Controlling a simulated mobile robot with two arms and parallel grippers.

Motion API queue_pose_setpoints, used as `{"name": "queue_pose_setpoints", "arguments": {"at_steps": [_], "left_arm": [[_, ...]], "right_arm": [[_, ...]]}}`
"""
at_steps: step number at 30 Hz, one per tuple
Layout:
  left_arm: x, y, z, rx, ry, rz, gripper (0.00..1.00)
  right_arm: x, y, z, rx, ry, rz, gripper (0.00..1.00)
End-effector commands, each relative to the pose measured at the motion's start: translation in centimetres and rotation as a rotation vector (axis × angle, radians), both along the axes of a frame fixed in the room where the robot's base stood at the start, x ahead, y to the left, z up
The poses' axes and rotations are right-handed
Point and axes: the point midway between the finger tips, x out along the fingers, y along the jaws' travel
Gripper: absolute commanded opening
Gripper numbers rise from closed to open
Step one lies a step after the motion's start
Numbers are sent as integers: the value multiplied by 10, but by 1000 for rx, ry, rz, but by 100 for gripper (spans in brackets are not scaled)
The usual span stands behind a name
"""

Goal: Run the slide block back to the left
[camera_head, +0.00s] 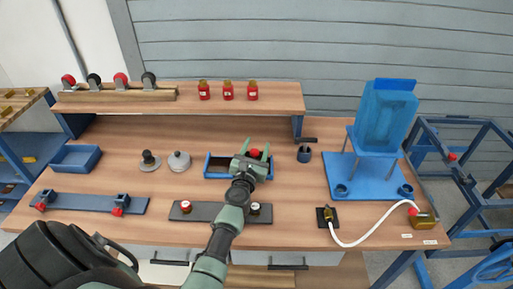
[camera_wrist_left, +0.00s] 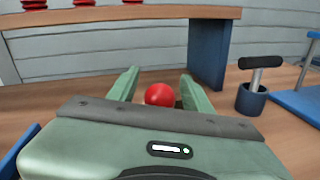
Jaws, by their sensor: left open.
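A red ball knob (camera_head: 255,153) shows at the right end of a blue-edged dark tray or slide track (camera_head: 208,170) in the middle of the bench. The block under the knob is hidden by my gripper. My left gripper (camera_head: 256,148) is open, with its green fingers on either side of the knob. In the left wrist view the red knob (camera_wrist_left: 160,94) shows between the two spread fingers (camera_wrist_left: 158,88), and whether they touch it I cannot tell. The left part of the track looks empty. My right gripper is not in view.
A dark plate with a red knob (camera_head: 186,206) lies in front of the track. Grey round pieces (camera_head: 179,162) stand to its left, and a blue cup with a black handle (camera_head: 304,153) to its right. A shelf (camera_head: 200,97) runs behind.

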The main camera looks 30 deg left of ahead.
Motion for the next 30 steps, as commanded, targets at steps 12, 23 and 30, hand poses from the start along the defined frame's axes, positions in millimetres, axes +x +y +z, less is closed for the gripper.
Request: {"name": "queue_pose_setpoints", "arguments": {"at_steps": [12,23,30], "left_arm": [[1,0,0,0,0,0,5],[1,0,0,0,0,0,0],[0,0,0,0,0,0,0]], "right_arm": [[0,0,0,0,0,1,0],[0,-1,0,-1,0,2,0],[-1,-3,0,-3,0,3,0]]}}
